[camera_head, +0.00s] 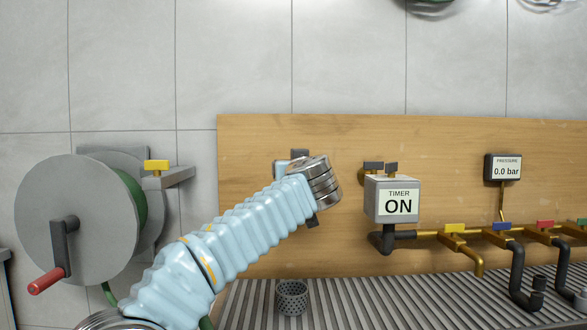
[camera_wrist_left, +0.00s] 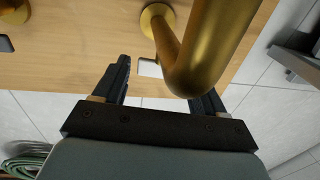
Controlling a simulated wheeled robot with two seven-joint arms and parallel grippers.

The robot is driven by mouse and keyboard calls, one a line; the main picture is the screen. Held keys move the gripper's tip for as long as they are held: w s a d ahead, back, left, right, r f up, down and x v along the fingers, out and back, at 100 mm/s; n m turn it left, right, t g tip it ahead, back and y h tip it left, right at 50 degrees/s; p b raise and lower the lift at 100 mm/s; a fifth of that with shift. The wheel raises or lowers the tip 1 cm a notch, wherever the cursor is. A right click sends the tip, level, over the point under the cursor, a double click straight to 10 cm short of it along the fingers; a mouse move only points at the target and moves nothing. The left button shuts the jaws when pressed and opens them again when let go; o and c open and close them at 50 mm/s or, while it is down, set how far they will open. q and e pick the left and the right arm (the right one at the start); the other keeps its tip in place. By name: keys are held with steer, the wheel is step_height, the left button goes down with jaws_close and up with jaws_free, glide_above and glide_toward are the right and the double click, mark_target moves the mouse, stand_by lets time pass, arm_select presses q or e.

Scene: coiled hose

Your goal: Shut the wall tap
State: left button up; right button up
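The wall tap (camera_head: 363,175) is on the wooden board behind the timer box (camera_head: 398,201), which reads ON. A dark grey handle (camera_head: 373,166) shows at its top. In the left wrist view a brass flange (camera_wrist_left: 153,17) and a thick brass pipe (camera_wrist_left: 196,58) stand off the board. My left gripper (camera_wrist_left: 162,88) is open there, its two dark fingers apart. The pipe crosses in front of the gap and partly covers the right finger. A small pale piece (camera_wrist_left: 149,69) shows between the fingers; I cannot tell contact. My right gripper is not in view.
A hose reel (camera_head: 78,215) with a red crank grip stands at the left, beside a yellow-handled valve (camera_head: 156,167). A pressure gauge (camera_head: 503,168) reads 0.0 bar. Brass taps with coloured handles (camera_head: 454,228) line the right. A perforated cup (camera_head: 292,297) stands on the ribbed tray (camera_head: 350,305).

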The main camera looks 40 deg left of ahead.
arm_select(q)
steer(key=c, duration=0.8)
steer(key=shift+s+a+f+t+b, duration=0.1)
steer(key=shift+f+t+b, duration=0.05)
steer(key=shift+t+b, duration=0.2)
steer(key=shift+m+t+h+b, duration=0.35)
steer(key=shift+m+t+h, duration=0.1)
steer(key=shift+m+h, duration=0.3)
steer(key=o, duration=1.1)
steer(key=shift+c, duration=0.2)
steer(key=shift+s, duration=0.1)
